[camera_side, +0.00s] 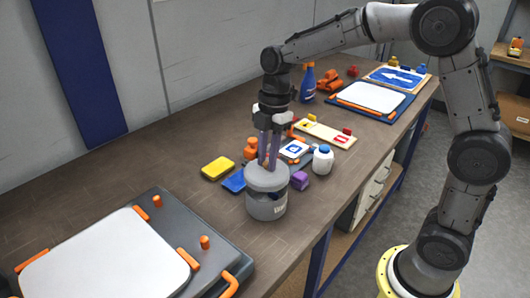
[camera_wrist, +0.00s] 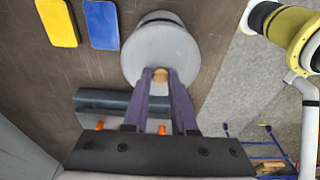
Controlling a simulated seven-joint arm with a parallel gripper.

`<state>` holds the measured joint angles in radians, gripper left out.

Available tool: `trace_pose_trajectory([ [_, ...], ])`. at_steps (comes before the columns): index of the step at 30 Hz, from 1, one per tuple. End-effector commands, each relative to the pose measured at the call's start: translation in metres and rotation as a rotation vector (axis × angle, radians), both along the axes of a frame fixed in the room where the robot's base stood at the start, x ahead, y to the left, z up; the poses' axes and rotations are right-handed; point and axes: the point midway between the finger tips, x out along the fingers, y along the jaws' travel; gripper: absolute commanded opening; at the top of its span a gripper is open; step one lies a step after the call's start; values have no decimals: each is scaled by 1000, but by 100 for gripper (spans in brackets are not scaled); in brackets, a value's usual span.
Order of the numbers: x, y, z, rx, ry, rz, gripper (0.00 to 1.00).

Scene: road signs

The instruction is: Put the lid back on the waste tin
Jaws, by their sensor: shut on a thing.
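The grey waste tin (camera_side: 266,206) stands upright near the front edge of the workbench, with part of a label showing. Its round grey lid (camera_side: 267,178) is over the tin's mouth and looks level. I cannot tell whether it is fully seated or slightly above the rim. The lid fills the upper middle of the wrist view (camera_wrist: 148,48), with a sliver of the tin beyond its far edge. My gripper (camera_side: 267,163) points down from above, its two purple fingers shut on the lid's small wooden knob (camera_wrist: 160,75). The inside of the tin is hidden.
A dark board with orange clamps (camera_side: 224,252) is at the front left. The left back bench is clear.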

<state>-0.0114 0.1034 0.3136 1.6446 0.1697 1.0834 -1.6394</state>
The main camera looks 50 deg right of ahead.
Motion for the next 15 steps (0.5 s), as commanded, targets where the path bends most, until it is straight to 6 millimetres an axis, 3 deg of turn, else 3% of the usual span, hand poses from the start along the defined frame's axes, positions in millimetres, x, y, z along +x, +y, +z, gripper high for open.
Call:
trace_pose_trajectory([
  [15, 0, 0, -39, 0, 2, 0, 0],
])
